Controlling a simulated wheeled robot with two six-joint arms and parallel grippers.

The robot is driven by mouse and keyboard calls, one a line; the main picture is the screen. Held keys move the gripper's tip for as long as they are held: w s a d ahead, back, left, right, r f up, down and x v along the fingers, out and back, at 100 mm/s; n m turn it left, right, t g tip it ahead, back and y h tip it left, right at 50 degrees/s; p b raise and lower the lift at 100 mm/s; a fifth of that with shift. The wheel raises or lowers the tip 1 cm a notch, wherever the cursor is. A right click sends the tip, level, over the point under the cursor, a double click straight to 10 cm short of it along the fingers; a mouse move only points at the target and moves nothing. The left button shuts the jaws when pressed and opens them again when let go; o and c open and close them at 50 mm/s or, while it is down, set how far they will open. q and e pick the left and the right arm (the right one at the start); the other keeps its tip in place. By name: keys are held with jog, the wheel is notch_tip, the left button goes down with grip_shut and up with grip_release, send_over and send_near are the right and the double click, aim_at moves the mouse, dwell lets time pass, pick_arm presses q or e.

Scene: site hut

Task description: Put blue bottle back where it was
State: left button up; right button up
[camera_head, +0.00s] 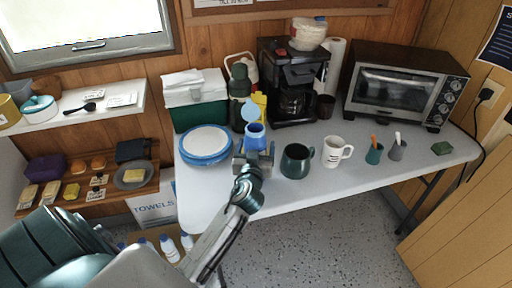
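A blue bottle (256,142) with a light-blue round piece (250,111) above it is at the middle of the white table (222,200), left of a dark green mug. My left gripper (254,160) is at the lower part of the bottle, with grey finger parts showing at its left and right. The gripper hides the bottle's base, so I cannot tell whether the bottle touches the table or whether the fingers press on it. My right gripper is not in view.
The dark green mug (296,161) stands close to the right of the gripper; a blue-rimmed plate (205,145) is to its left. Behind are a green flask (239,84) and coffee maker (291,80). A white mug (333,152) stands further right. The table's front strip is clear.

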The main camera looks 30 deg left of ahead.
pick_arm(q)
jog(key=b+v, duration=0.2)
jog(key=v, duration=1)
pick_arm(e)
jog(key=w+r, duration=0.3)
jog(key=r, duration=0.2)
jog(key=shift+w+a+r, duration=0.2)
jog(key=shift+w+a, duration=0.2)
